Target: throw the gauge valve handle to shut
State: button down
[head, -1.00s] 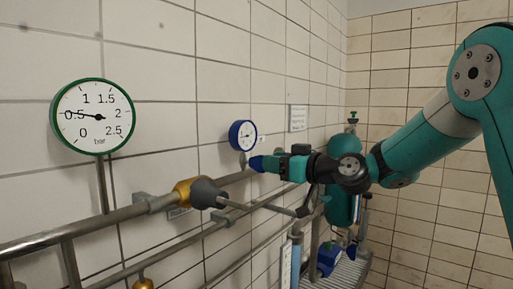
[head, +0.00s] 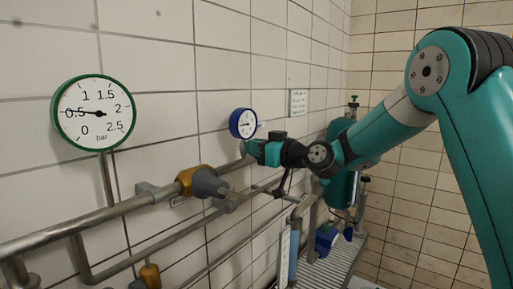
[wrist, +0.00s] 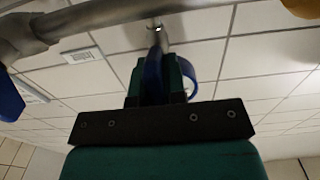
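My gripper (head: 250,148) is at the wall pipe, just below the small blue-rimmed gauge (head: 243,123). In the wrist view my gripper (wrist: 156,78) has its teal fingers around or right behind a blue strip that looks like the gauge valve handle (wrist: 152,78). The blue rim of the gauge (wrist: 184,68) shows just right of it. In the head view the gripper hides the handle. I cannot tell whether the fingers are closed on the handle or only beside it.
A large green-rimmed gauge (head: 94,112) stands on the pipe at the left. A brass fitting with a grey cone (head: 205,182) sits on the same pipe. Pipes run along the tiled wall. A teal tank (head: 340,190) stands behind my arm.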

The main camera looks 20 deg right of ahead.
jog(key=shift+m, duration=0.3)
jog(key=m+b, duration=0.1)
jog(key=m, duration=0.1)
jog(key=m+b, duration=0.1)
jog(key=shift+w+d+f+m, duration=0.1)
jog(key=shift+w+d+m, duration=0.1)
jog(key=shift+m, duration=0.2)
jog(key=shift+w+d+f+m+p, duration=0.15)
jog(key=shift+m+p, duration=0.2)
jog(key=shift+m, duration=1.9)
jog(key=shift+s+d+f+m+p, duration=0.15)
jog(key=shift+m+p, duration=0.2)
jog(key=shift+m, duration=1.95)
jog(key=shift+w+f+m+p, duration=0.15)
jog(key=shift+m+p, duration=0.2)
jog(key=shift+m, duration=1.9)
jog(key=c, duration=1.2)
grip_release()
